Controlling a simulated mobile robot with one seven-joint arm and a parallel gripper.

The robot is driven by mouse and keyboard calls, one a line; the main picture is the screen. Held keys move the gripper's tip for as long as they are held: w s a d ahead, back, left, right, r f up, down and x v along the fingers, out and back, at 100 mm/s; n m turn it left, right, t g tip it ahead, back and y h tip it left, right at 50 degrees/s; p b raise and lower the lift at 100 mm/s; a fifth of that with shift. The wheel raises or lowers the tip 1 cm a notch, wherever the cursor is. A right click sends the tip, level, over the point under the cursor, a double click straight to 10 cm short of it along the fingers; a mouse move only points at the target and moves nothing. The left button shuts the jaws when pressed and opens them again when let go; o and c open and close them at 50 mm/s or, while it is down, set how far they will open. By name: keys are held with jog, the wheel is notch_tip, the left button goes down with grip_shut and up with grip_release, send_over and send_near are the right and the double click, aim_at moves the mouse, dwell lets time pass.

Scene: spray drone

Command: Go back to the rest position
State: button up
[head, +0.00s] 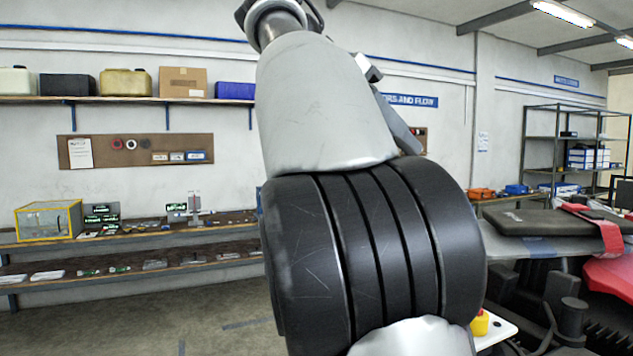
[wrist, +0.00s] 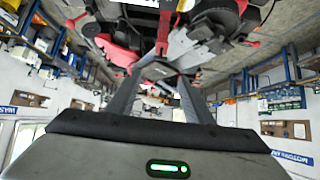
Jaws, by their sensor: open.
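My gripper (wrist: 161,75) shows in the wrist view with its two grey fingers apart. Nothing is seen held between them. The wrist picture is upside down, and the red and dark drone (wrist: 120,55) shows beyond the fingers, apart from them as far as I can tell. In the head view, my raised arm fills the middle and my gripper is out of sight. Part of the red drone body (head: 612,278) shows at the right edge, near a flat dark pack (head: 535,222) with a red strap.
Workbench shelves (head: 150,237) with small parts stand along the left wall, under a shelf (head: 100,99) of containers. A metal rack (head: 575,140) stands at the back right. A yellow item (head: 480,323) is at the lower right. The floor at left is clear.

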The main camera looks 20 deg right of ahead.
notch_tip(320, 180, down, 13)
jog(key=s+n+t+y, duration=0.1)
jog(key=n+t+y, duration=0.2)
jog(key=n+y, duration=0.35)
jog(key=s+a+f+n+y, duration=0.1)
jog(key=s+a+f+n, duration=0.2)
jog(key=a+f, duration=0.3)
jog(key=s+a+f+n+t+y, duration=0.1)
jog(key=s+a+f+n, duration=0.3)
jog(key=f, duration=0.5)
jog(key=s+a+f+n+t+y, duration=0.1)
jog(key=s+a+f+n, duration=0.3)
jog(key=s+a+f, duration=0.2)
notch_tip(320, 180, down, 2)
jog(key=shift+a+f, duration=0.25)
jog(key=shift+a, duration=0.85)
